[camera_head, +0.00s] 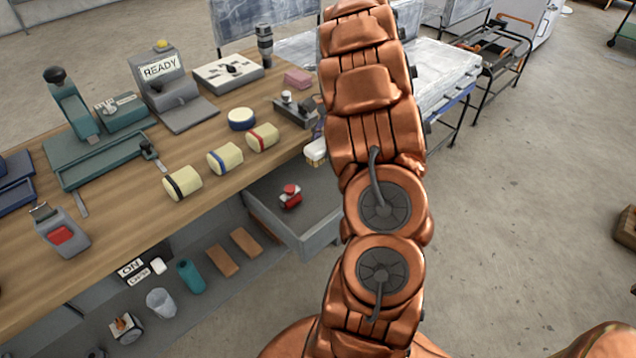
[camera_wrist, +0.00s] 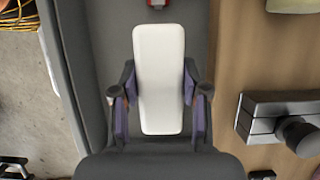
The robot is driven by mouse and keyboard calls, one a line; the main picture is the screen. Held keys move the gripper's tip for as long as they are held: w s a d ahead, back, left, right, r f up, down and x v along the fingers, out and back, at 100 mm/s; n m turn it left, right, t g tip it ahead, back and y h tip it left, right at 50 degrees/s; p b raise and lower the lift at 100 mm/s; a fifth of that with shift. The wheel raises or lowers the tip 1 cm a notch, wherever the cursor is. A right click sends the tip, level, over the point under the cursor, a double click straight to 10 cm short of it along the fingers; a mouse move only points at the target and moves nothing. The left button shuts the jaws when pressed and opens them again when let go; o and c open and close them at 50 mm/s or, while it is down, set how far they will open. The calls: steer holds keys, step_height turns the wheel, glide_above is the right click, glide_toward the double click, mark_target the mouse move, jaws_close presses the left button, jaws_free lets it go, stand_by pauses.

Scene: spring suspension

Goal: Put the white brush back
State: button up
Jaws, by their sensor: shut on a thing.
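The white brush (camera_wrist: 159,75) shows in the wrist view as a long white block with rounded corners. My gripper (camera_wrist: 159,112) is shut on it, with one purple-padded finger on each long side. The brush appears over the open grey drawer (camera_wrist: 71,75), beside the wooden bench edge. In the head view a small part of the white brush (camera_head: 316,152) shows left of my arm, near the bench's right end. My arm hides most of the gripper there. The underside of the brush is hidden.
The open drawer (camera_head: 311,240) juts from the wooden bench (camera_head: 120,215) and holds a red-topped item (camera_head: 290,196). A grey fixture (camera_wrist: 285,118) stands on the bench near my gripper. Several cream rolls and a pink block (camera_head: 298,79) are on the bench. Concrete floor lies to the right.

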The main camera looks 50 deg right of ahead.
step_height(320, 180, down, 10)
steer(key=shift+p, duration=0.3)
steer(key=o, duration=1)
